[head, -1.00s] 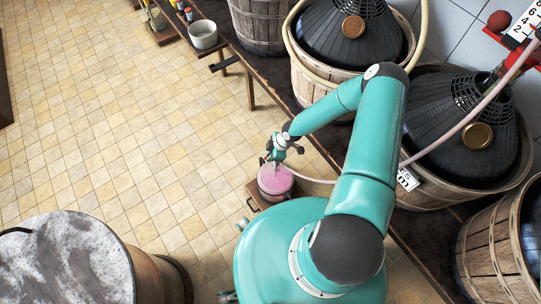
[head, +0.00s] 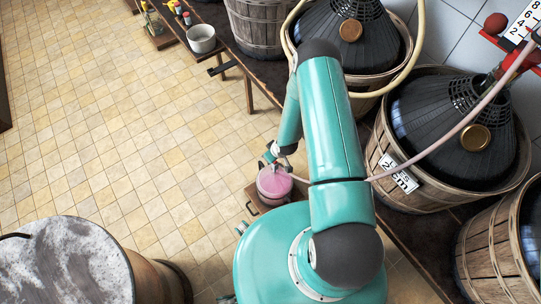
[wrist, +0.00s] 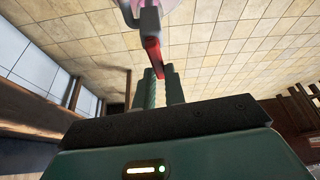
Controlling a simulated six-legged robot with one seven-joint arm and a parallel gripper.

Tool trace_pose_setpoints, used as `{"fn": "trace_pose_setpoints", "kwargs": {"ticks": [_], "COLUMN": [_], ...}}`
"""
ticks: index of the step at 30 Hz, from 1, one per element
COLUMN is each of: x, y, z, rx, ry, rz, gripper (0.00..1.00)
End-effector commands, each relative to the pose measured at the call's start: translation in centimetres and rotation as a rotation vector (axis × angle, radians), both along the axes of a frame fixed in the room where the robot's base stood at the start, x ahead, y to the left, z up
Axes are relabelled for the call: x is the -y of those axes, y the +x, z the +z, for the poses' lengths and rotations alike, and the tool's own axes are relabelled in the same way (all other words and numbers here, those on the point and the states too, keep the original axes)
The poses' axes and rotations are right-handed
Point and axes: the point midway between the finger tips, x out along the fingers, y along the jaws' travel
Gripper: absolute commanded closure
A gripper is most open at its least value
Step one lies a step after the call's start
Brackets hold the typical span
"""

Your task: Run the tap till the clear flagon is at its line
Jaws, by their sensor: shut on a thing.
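The clear flagon (head: 274,184), a round vessel with pink liquid in it, stands on the small wooden stand (head: 252,192) in front of my body in the head view. Its fill line cannot be made out. A pink hose (head: 441,145) runs from a demijohn at the right down to the tap at the flagon's top. My gripper (head: 279,156) is just above the flagon. In the wrist view its two teal fingers (wrist: 161,74) are shut on the tap's red lever (wrist: 153,57). The grey tap body (wrist: 148,20) is beyond the lever, with something pale pink behind it.
Dark demijohns in wooden baskets (head: 405,190) stand along the dark bench at the right. A barrel with a mottled top (head: 65,262) is at lower left. The tiled floor (head: 130,120) is clear.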

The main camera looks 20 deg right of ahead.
Motion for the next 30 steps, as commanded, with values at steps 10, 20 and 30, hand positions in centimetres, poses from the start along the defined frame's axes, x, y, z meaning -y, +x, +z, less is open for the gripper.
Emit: {"fn": "trace_pose_setpoints", "kwargs": {"ticks": [10,20,30], "x": [0.28,0.38,0.38], "y": [0.19,0.19,0.16], "z": [0.01,-0.01,-0.01], "rx": [0.001,0.001,0.0], "ry": [0.0,0.001,0.0], "rz": [-0.135,-0.156,-0.155], "gripper": [1.0,1.0,0.65]}}
